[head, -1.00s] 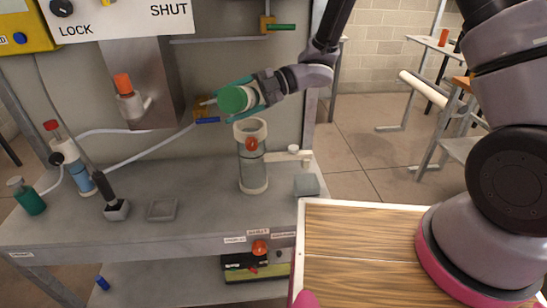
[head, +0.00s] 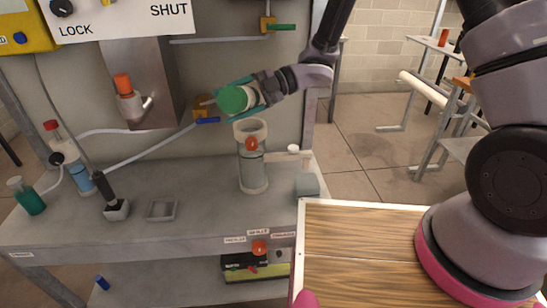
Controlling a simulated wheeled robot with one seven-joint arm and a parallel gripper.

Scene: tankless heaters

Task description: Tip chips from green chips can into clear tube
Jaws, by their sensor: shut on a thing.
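The green chips can (head: 232,99) is in the air above the bench, a little up and left of the clear tube's top. Its round green end faces me, and it looks tilted onto its side. My gripper (head: 247,92) is shut on it, with teal fingers on either side. The clear tube (head: 252,172) stands upright on the bench, with a pale ring at its top and base and an orange knob near its top. The can and tube look apart. I cannot see any chips or the can's opening.
A small grey block (head: 307,185) and a white-capped arm (head: 292,150) are right of the tube. A shallow grey tray (head: 162,209) and a black-handled tool (head: 112,197) are to the left. A blue-handled valve (head: 207,120) is behind the can. The bench front is clear.

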